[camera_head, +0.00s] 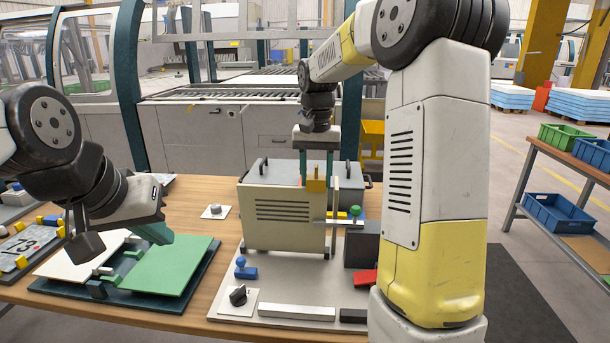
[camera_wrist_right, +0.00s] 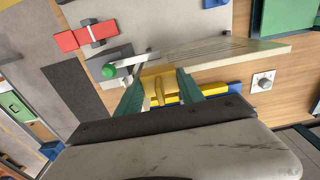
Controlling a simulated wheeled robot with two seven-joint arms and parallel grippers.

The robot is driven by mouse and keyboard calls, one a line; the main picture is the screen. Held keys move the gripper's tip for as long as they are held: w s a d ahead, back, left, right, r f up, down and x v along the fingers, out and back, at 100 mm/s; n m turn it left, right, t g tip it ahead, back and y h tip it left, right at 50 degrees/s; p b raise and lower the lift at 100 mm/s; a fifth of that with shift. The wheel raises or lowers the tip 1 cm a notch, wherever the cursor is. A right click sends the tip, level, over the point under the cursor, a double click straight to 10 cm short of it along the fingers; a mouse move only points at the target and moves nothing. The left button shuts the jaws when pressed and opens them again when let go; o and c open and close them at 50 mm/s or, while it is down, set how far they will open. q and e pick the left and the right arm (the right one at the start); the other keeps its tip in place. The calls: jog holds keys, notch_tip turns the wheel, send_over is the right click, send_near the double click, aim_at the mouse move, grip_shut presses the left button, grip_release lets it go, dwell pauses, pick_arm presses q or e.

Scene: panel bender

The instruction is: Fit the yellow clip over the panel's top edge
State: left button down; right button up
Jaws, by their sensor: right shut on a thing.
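The beige louvred panel (camera_head: 283,212) stands upright on a grey base plate. The yellow clip (camera_head: 316,185) is at the right end of the panel's top edge. My right gripper (camera_head: 316,172) points down above that corner, shut on the clip. In the right wrist view, the clip (camera_wrist_right: 158,78) sits between the teal fingers of my right gripper (camera_wrist_right: 159,92), beside the panel's edge (camera_wrist_right: 230,56). Whether the clip straddles the edge is hidden. My left gripper (camera_head: 155,231) hangs over the green plate at the left; its finger gap does not show.
A grey lidded box (camera_head: 350,175) with black handles stands behind the panel. A green plate (camera_head: 165,266) lies left. Bare wood separates the two fixtures.

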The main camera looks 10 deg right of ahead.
aim_at(316, 165)
jog(key=shift+f, duration=0.25)
jog(key=o, duration=1.4)
jog(key=shift+r, duration=0.1)
jog(key=shift+r, duration=4.4)
